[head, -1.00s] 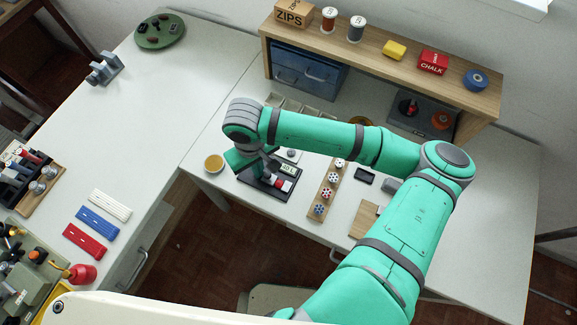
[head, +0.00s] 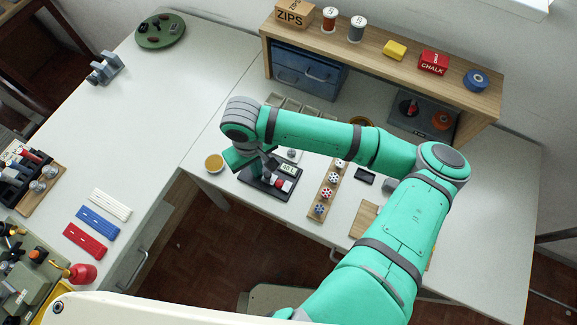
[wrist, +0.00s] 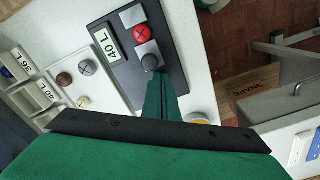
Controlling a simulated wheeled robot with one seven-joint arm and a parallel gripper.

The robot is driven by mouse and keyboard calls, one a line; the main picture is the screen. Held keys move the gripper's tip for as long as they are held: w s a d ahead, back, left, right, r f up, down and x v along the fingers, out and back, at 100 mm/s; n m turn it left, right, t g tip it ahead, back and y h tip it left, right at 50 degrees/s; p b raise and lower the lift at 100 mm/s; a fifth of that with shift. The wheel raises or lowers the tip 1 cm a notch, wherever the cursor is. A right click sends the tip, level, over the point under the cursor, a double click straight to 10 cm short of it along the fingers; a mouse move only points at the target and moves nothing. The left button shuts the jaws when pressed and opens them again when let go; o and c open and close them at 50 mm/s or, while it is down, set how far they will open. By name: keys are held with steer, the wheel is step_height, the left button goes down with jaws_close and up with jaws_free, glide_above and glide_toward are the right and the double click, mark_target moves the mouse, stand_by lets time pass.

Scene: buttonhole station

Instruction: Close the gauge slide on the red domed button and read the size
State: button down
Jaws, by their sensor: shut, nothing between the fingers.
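The gauge (head: 258,184) is a dark plate on the white table in the head view, and it also shows in the wrist view (wrist: 163,42). The red domed button (wrist: 142,33) sits between a pale block (wrist: 131,15) and the grey slide block (wrist: 148,51), with little or no gap visible. The slide's dark round knob (wrist: 149,62) is at my fingertips. The gauge display (wrist: 106,44) reads "40 L". My gripper (wrist: 156,82) is shut and empty, with its tips at or against the knob; exact contact is unclear.
A wooden strip with several patterned buttons (head: 331,190) lies right of the gauge. An amber dish (head: 214,163) stands left of it. The wooden shelf (head: 380,60) stands behind.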

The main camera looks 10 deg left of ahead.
step_height(320, 180, up, 7)
stand_by(0.8)
steer(key=shift+f, duration=0.1)
stand_by(0.5)
